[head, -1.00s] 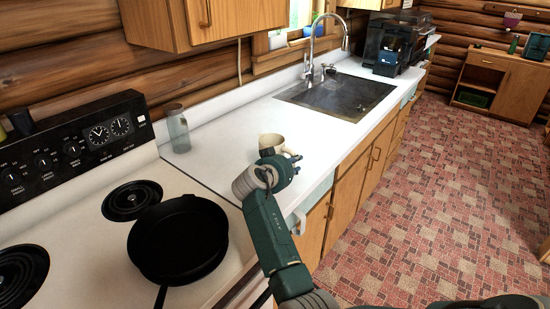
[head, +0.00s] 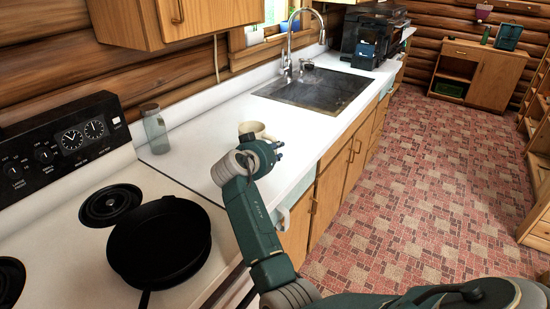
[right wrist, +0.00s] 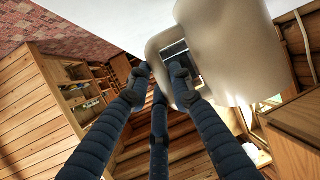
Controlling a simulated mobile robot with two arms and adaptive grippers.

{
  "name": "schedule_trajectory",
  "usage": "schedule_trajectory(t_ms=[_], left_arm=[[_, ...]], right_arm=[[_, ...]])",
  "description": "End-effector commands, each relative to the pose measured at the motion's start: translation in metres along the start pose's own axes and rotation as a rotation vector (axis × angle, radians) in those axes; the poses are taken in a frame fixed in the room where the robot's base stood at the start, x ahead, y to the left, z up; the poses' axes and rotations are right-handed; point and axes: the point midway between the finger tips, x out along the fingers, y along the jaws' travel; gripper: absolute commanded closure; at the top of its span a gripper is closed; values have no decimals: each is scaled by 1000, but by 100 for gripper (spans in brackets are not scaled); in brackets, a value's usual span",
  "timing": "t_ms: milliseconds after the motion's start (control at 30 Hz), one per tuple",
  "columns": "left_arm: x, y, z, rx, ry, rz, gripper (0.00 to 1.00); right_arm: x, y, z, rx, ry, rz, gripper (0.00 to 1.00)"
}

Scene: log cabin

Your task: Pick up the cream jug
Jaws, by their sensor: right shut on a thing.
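The cream jug (head: 251,128) is at the counter beyond my right gripper, partly hidden by the hand in the head view. My right gripper (head: 277,151) is at the jug's near side. In the right wrist view the jug (right wrist: 237,45) fills the upper right, with its handle (right wrist: 160,48) toward the gripper fingers (right wrist: 157,82). One finger reaches into the handle loop and the gripper is shut on the jug by its handle. I cannot tell whether the jug's base touches the counter. My left gripper is out of view.
The white counter (head: 205,140) is mostly clear around the jug. A glass jar (head: 155,133) stands at the left by the stove. A black frying pan (head: 160,242) sits on the stove. The sink (head: 312,90) and a coffee machine (head: 368,45) are farther back.

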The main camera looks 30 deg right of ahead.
Motion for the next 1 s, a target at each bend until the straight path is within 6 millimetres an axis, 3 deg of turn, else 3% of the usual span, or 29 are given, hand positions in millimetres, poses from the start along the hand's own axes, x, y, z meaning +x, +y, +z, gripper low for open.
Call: schedule_trajectory(t_ms=[600, 1000], left_arm=[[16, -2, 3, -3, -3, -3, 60], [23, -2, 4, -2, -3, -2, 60]], right_arm=[[-34, -1, -82, 7, 5, -3, 100], [-52, 0, -126, 6, 5, -3, 100]])
